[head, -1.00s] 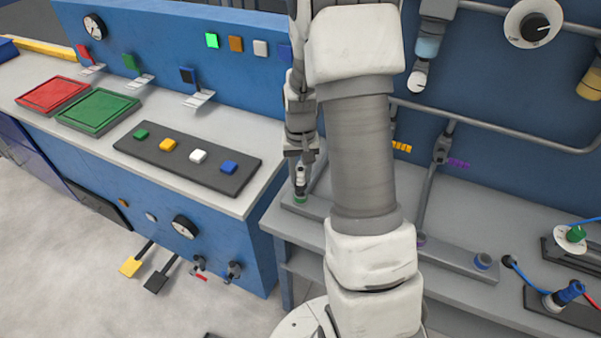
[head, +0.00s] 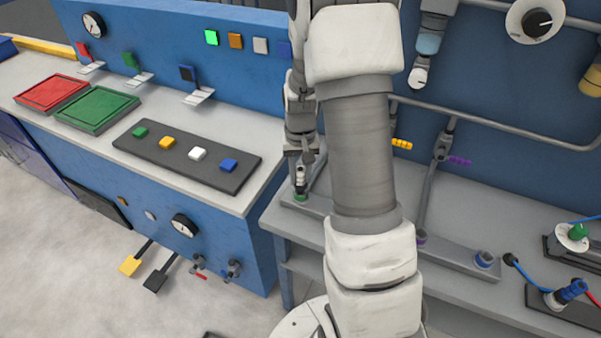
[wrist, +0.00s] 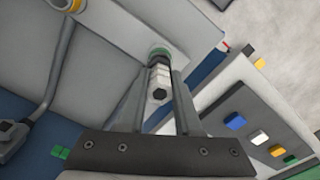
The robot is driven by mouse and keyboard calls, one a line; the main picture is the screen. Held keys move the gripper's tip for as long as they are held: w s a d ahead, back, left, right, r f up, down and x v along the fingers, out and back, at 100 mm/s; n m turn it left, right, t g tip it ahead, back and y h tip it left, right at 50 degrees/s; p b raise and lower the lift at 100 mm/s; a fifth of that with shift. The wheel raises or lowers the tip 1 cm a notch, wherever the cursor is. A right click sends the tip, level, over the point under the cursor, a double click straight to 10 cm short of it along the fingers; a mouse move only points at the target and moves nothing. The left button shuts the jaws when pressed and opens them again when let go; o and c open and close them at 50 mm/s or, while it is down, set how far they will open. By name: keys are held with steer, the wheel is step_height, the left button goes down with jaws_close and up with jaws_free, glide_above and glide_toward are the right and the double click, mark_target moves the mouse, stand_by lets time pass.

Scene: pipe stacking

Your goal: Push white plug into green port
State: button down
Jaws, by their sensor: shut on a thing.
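My gripper (wrist: 160,82) is shut on the white plug (wrist: 160,75), which shows between its two fingers in the wrist view. The plug's dark-rimmed hexagonal end faces the camera. The green port (wrist: 159,51) is a green ring just beyond the plug's far end, in line with it. In the head view, my gripper (head: 300,172) points down at the green port (head: 300,197) on the grey rail. The plug's tip is at or in the ring; I cannot tell how deep it sits.
The grey rail (head: 458,259) carries a blue port (head: 484,260) to the right, and a purple port (head: 421,238) shows partly behind my arm. A blue console with a button panel (head: 186,159) stands to the left. Pipes (head: 500,130) run along the back wall.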

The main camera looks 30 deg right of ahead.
steer(key=shift+f+b, duration=0.5)
steer(key=shift+f, duration=0.25)
steer(key=shift+r, duration=0.1)
steer(key=c, duration=0.5)
jaws_free()
step_height(320, 180, up, 18)
steer(key=shift+f+p, duration=0.2)
steer(key=shift+p, duration=0.7)
steer(key=s+a+r+n+t, duration=0.1)
steer(key=s+a+r+t, duration=0.1)
steer(key=s, duration=0.4)
steer(key=s+a+r+n+t, duration=0.1)
steer(key=s+a+r, duration=0.3)
steer(key=s+a, duration=0.2)
steer(key=s+a+r+n+t, duration=0.2)
steer(key=s+a+r, duration=0.1)
steer(key=s, duration=0.3)
steer(key=shift+s+a+r+t, duration=0.1)
steer(key=shift+s+a+t, duration=0.25)
steer(key=shift+a, duration=0.4)
